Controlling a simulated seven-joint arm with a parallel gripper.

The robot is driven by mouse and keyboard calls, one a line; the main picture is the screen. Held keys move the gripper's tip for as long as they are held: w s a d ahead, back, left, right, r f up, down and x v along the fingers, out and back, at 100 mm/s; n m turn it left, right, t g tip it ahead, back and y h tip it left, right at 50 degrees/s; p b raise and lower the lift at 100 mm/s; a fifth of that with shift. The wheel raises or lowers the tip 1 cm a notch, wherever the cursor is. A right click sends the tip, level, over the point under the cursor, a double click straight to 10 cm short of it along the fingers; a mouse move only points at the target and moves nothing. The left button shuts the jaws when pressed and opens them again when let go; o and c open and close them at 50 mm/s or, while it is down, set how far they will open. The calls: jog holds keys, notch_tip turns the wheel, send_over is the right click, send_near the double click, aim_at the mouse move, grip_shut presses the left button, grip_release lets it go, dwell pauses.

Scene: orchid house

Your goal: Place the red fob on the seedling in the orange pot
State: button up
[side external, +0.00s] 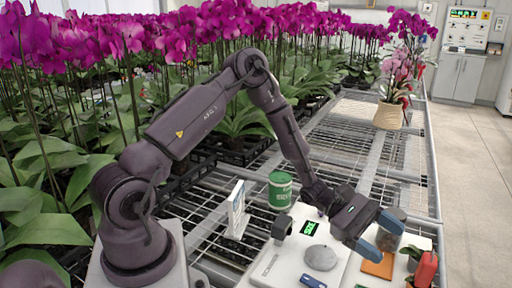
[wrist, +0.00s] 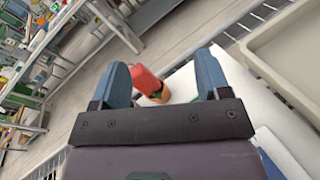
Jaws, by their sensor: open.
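My gripper (side external: 384,236) is open over the right end of the white work surface, its blue fingers apart with nothing visibly held. A red object (side external: 427,269) stands upright at the lower right edge, beyond the fingers, with green leaves beside it. In the wrist view a red piece (wrist: 146,80) shows between the open fingers (wrist: 162,78), with an orange-tan part and some green at its lower end. I cannot tell whether this is the fob or a pot, or whether it touches a finger.
An orange square (side external: 378,265) lies near the gripper. A grey round object (side external: 321,257), a green can (side external: 280,191) and a white upright card (side external: 236,209) stand to the left. A potted orchid (side external: 388,115) is at the back. The wire bench behind is mostly clear.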

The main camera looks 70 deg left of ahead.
jog(key=s+r+m+g+y, duration=0.6)
jog(key=s+r+m+y, duration=0.1)
jog(key=s+r+m, duration=0.5)
jog(key=s+a+r+m+t+y, duration=0.2)
jog(key=s+a+r+m+y, duration=0.1)
jog(key=s, duration=0.3)
jog(key=s+a+r+m+t+y, duration=0.2)
jog(key=s+a+r+m+y, duration=0.2)
jog(key=s+a, duration=0.1)
jog(key=shift+s+a+r+t+y, duration=0.3)
jog(key=shift+s+y, duration=0.1)
jog(key=shift+s, duration=0.2)
